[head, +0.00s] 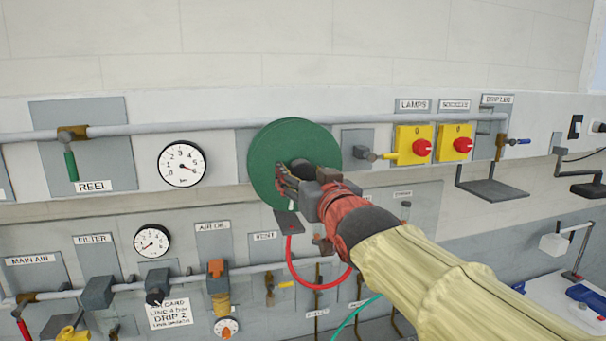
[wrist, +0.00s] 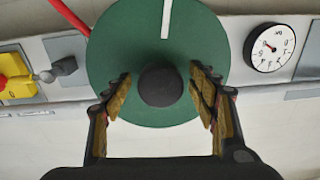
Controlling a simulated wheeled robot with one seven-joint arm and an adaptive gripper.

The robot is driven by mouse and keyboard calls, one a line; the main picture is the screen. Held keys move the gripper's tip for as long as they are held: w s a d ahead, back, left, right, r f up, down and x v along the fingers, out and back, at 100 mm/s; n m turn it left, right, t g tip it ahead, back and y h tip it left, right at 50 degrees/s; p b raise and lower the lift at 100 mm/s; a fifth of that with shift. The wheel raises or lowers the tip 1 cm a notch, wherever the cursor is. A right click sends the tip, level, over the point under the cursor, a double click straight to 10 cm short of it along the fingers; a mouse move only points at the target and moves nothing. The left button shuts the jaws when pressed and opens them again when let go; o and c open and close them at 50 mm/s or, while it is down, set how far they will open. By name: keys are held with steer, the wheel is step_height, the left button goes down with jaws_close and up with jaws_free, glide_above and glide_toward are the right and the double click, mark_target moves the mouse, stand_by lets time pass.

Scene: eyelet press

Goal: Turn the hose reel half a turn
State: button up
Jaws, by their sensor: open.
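The hose reel is a green disc (head: 265,152) on the wall panel, in the middle of the head view. It fills the middle of the wrist view (wrist: 112,60), with a dark round knob (wrist: 160,85) at its centre and a white stripe (wrist: 166,18) near its edge. My gripper (head: 290,180) is in front of the disc and hides part of it in the head view. In the wrist view my gripper (wrist: 160,100) is open, one finger on each side of the knob, with gaps showing between fingers and knob.
A red hose (head: 290,260) hangs below the reel. A pressure gauge (head: 181,164) is left of it. Yellow boxes with red knobs (head: 421,147) are to the right. A grey pipe (head: 220,126) runs along the panel. A small shelf (head: 490,190) juts out at right.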

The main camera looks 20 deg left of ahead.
steer(key=shift+c, duration=0.9)
jaws_close()
